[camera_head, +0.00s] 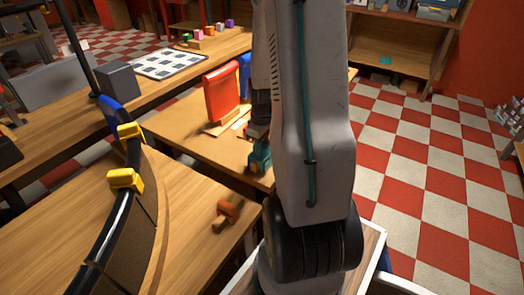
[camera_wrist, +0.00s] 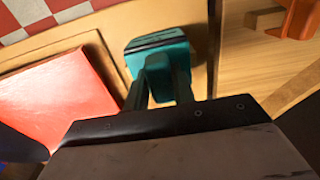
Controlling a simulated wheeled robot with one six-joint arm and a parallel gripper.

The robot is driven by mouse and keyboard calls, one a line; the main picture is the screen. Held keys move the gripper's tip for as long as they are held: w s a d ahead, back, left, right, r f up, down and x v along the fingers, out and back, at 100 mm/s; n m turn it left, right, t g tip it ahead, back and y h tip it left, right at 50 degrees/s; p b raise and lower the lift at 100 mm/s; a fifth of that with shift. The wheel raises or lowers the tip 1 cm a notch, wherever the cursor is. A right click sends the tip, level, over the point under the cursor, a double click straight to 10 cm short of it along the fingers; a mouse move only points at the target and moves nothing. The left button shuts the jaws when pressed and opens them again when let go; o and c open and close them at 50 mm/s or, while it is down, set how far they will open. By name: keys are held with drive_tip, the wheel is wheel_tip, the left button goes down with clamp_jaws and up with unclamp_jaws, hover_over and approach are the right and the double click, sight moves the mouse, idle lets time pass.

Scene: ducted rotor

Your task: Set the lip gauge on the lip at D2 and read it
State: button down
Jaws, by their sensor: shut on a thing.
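My gripper (camera_wrist: 160,82) is shut on a teal block-like tool (camera_wrist: 158,52), which looks like the lip gauge. In the head view the teal tool (camera_head: 260,157) hangs below my wrist, over or at the middle table; I cannot tell if it touches. Its reading face cannot be made out. The curved duct section (camera_head: 128,235) stands at the left, with a dark lip (camera_head: 108,235) along its edge. Two yellow clips (camera_head: 126,179) and a blue piece (camera_head: 112,115) sit on the lip. No D2 mark is legible. My gripper is to the right of the lip, apart from it.
A red upright panel (camera_head: 221,92) stands on the middle table, with a blue one behind it. An orange tool (camera_head: 227,210) rests on a wooden block near the front table's edge. A grey box (camera_head: 118,80) and patterned board (camera_head: 167,63) lie behind. Checkered floor is open at right.

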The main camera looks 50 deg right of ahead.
wheel_tip(320, 180, up, 15)
idle(0.8)
